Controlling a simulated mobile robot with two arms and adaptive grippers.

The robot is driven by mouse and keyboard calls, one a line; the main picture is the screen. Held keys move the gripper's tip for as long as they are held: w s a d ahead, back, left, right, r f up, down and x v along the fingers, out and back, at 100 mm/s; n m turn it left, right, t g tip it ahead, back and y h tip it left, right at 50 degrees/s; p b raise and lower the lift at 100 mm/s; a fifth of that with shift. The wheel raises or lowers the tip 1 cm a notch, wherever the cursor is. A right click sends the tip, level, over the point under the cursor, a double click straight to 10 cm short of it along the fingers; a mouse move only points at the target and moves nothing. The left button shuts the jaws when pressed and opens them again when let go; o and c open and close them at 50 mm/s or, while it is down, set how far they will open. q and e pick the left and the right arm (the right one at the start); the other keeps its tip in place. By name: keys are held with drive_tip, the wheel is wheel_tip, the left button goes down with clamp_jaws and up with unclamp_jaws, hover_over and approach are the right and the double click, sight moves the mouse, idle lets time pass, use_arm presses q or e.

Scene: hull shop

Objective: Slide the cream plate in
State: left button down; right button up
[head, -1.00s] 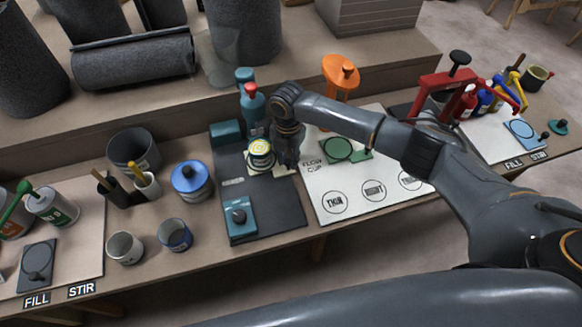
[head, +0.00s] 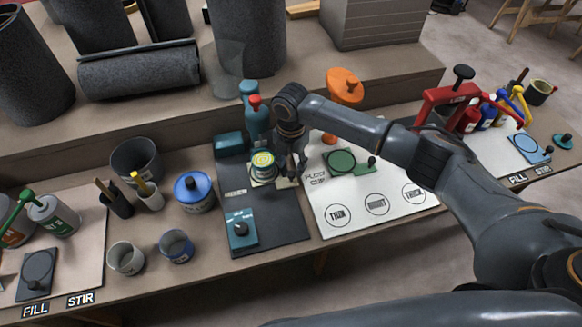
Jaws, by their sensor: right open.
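The cream plate (head: 284,184) shows as a small pale strip on the dark mat (head: 266,228), at the foot of a machine with a teal column (head: 256,122). A small can with a yellow-ringed top (head: 263,163) stands over the plate's left part and hides some of it. My right gripper (head: 293,173) points down just right of the can, at the plate's right end. It is open, and nothing shows between its fingers. Whether a finger touches the plate is not clear. My left gripper is out of view.
A teal block with a dark knob (head: 242,228) lies on the mat's front left. Right of the mat is a white board (head: 345,208) with a green plate (head: 340,161). Cups and a blue-lidded can (head: 193,190) stand to the left. A raised ledge runs behind.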

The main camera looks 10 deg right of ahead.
wheel_tip(320, 180, up, 10)
drive_tip(key=shift+f, duration=0.25)
idle(0.4)
